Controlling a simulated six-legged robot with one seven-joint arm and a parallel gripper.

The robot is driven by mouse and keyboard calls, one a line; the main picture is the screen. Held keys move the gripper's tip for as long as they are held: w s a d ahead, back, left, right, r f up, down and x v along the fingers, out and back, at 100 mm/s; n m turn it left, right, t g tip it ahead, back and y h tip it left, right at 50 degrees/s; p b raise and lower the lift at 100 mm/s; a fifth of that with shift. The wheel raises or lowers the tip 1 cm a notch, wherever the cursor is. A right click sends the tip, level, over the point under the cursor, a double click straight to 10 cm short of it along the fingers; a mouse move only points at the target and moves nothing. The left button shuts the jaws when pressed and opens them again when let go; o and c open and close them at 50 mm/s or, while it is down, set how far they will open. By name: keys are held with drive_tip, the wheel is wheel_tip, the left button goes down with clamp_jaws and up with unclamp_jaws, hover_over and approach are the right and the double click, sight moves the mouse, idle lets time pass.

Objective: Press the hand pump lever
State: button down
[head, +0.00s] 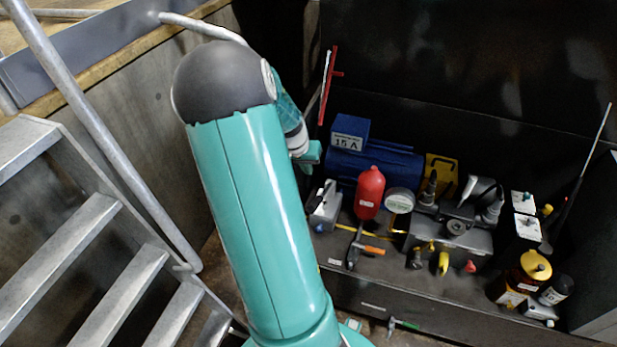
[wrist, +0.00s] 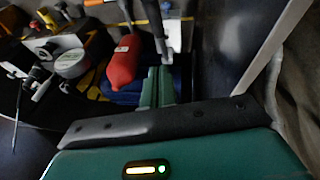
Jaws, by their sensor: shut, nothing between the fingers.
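My gripper (head: 311,156) hangs at the end of my teal arm, over the left end of the bench and in front of the blue motor. Its two teal fingers show together in the wrist view (wrist: 158,86), shut and empty. A slim grey lever with a dark end (head: 355,246) stands at the bench front, beside the red cylinder (head: 369,191); a grey rod (wrist: 155,22) close past my fingertips in the wrist view may be the same one. Another long thin lever (head: 592,148) rises at the far right. I cannot tell for certain which is the hand pump lever.
A blue motor (head: 372,168), a gauge (head: 399,201), a valve block (head: 448,238) and an amber bottle (head: 519,282) crowd the bench. A grey box (head: 325,207) is at its left end. Metal stairs (head: 90,240) and a rail (head: 100,130) stand left of my arm.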

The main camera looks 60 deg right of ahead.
hover_over(315, 200)
drive_tip(key=w+d, duration=0.1)
wheel_tip(315, 200, down, 8)
drive_tip(key=f, duration=0.1)
drive_tip(key=a+f, duration=0.1)
drive_tip(key=f, duration=0.1)
drive_tip(key=shift+s+a+f, duration=0.25)
drive_tip(key=shift+a, duration=0.1)
drive_tip(key=shift+f, duration=0.15)
